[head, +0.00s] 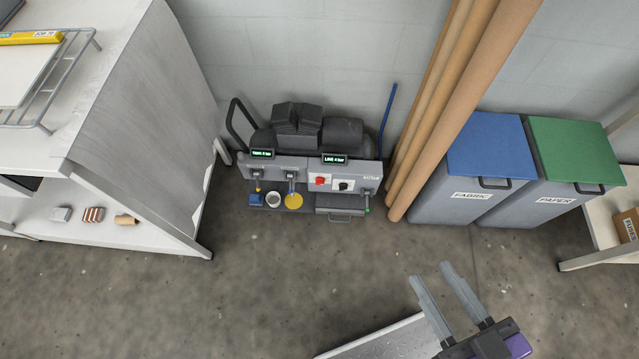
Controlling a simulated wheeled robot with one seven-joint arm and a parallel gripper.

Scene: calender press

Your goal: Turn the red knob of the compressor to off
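The compressor (262,170) is a grey and black machine on the floor against the back wall, with two small lit displays on top of its front panel. The red knob (320,181) sits on a white plate on the front panel, just left of a black knob (343,185). Its setting is too small to read. My gripper (432,271) is at the lower right, well in front of the compressor and apart from it. Its two long grey fingers are spread with a gap between them, and nothing is held.
Brown cardboard tubes (458,105) lean on the wall right of the compressor. Blue-lidded FABRIC (462,205) and green-lidded PAPER (545,204) bins stand beyond them. A white table with a shelf (150,235) stands left. The concrete floor before the compressor is clear.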

